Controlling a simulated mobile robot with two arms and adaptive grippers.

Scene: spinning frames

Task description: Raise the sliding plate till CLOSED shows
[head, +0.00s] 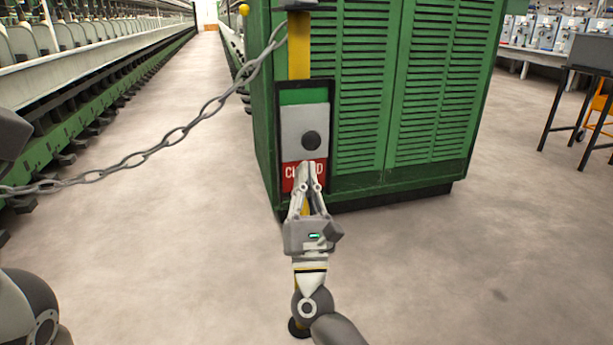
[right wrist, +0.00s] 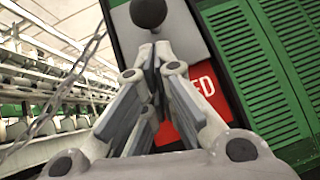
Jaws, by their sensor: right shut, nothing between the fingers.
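The grey sliding plate (head: 305,122) with its round black knob (head: 311,140) sits in a dark upright frame (head: 331,95). A green strip (head: 303,96) shows above the plate. Below it a red panel (head: 289,177) shows white lettering that reads CLOSED, its middle letters hidden by my right gripper (head: 311,164). That gripper is shut and empty, its tips just below the knob. In the right wrist view the closed tips (right wrist: 153,58) are below the knob (right wrist: 148,12), in front of the plate and red panel; contact cannot be told.
The frame is on a yellow post (head: 299,50) in front of a green louvred cabinet (head: 400,90). A chain (head: 175,134) runs from the post to the left. Long spinning machines (head: 70,85) line the left. A dark-legged table (head: 570,90) stands right. The floor is open.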

